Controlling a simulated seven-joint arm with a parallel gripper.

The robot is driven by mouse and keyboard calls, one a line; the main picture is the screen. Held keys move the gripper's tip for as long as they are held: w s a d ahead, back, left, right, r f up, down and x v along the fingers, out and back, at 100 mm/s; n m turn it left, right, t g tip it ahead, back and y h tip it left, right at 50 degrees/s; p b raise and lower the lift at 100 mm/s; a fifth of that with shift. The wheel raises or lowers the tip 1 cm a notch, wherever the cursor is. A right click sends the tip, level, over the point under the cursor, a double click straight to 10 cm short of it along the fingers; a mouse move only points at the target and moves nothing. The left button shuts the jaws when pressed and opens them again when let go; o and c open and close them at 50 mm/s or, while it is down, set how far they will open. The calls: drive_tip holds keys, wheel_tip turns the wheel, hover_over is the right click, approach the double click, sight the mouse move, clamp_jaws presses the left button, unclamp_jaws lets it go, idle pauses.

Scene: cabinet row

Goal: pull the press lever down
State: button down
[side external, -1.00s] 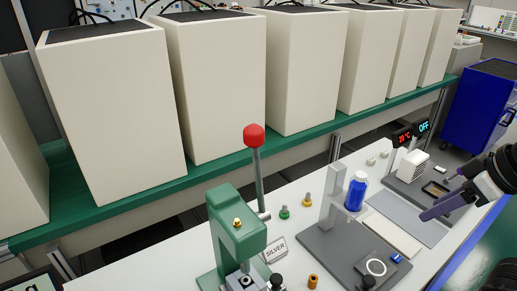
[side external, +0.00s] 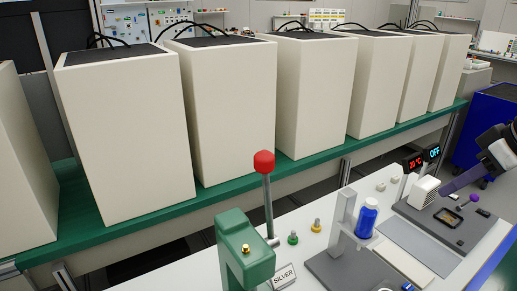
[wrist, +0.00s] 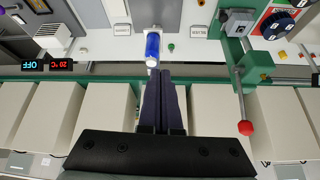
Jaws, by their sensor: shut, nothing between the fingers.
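The press is a green block (side external: 238,244) with a grey lever that ends in a red knob (side external: 264,162). The lever stands nearly upright in the side external view. The wrist view also shows the red knob (wrist: 246,128) and the green press body (wrist: 254,68), to the right of my fingers. My gripper (side external: 443,191) is at the right of the side external view, well apart from the lever. In the wrist view its two dark purple fingers (wrist: 165,76) are together with nothing between them. The lower part of the press is cut off in the side external view.
A blue bottle (side external: 367,218) on a grey stand is between the press and my gripper. A SILVER sign (side external: 285,277) and small brass and green knobs are near the press. Tall cream cabinets (side external: 130,140) line a green shelf behind the bench.

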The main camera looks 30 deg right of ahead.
drive_tip(key=w+a+r, duration=0.4)
drive_tip(key=w+r, duration=0.4)
drive_tip(key=w+a+r, duration=0.4)
drive_tip(key=w+r, duration=0.4)
drive_tip(key=w+a+f+n+y, duration=0.15)
drive_tip(key=w+a, duration=0.25)
drive_tip(key=a, duration=0.4)
drive_tip(key=w+a+f+n, duration=0.2)
drive_tip(key=w+a, duration=0.2)
drive_tip(key=a, duration=0.4)
drive_tip(key=d+x, duration=0.1)
drive_tip(key=x, duration=0.9)
drive_tip(key=s, duration=0.2)
drive_tip(key=s+f, duration=0.1)
drive_tip(key=s, duration=0.1)
drive_tip(key=shift+s+d, duration=0.1)
drive_tip(key=shift+d, duration=0.05)
drive_tip(key=shift+s+r, duration=0.1)
